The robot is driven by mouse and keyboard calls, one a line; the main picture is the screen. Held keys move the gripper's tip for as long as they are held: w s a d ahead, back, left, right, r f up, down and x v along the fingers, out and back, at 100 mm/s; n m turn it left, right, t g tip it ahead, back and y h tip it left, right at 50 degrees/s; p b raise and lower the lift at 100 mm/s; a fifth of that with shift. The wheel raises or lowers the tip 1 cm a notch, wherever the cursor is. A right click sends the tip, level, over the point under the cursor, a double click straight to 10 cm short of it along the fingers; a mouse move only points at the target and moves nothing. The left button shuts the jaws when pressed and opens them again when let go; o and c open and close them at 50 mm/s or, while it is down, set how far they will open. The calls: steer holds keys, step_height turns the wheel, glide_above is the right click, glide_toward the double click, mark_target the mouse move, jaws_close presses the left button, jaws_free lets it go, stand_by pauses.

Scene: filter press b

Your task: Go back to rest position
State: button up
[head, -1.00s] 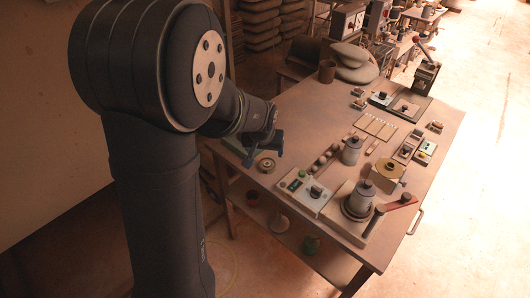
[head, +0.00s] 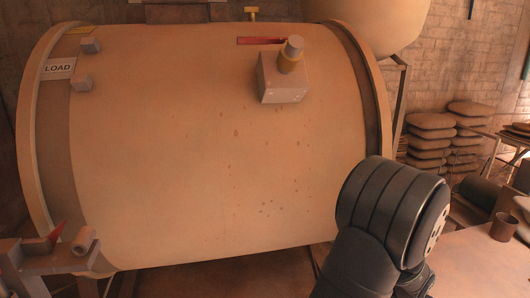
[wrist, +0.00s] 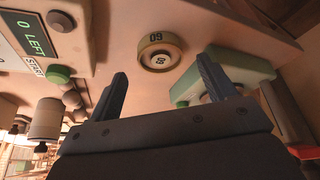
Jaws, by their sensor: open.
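My gripper (wrist: 162,66) shows in the wrist view with its two dark blue fingers spread apart and nothing between them. A pale block with green edges (wrist: 235,72) is partly hidden behind the right finger. In the head view, my dark arm stands at the lower right, and my gripper is not seen there.
In the head view, a large tan drum (head: 200,140) with a LOAD label fills the middle; stacked sacks (head: 432,135) stand at right.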

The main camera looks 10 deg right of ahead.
steer(key=x, duration=0.4)
steer(key=shift+r, duration=1.6)
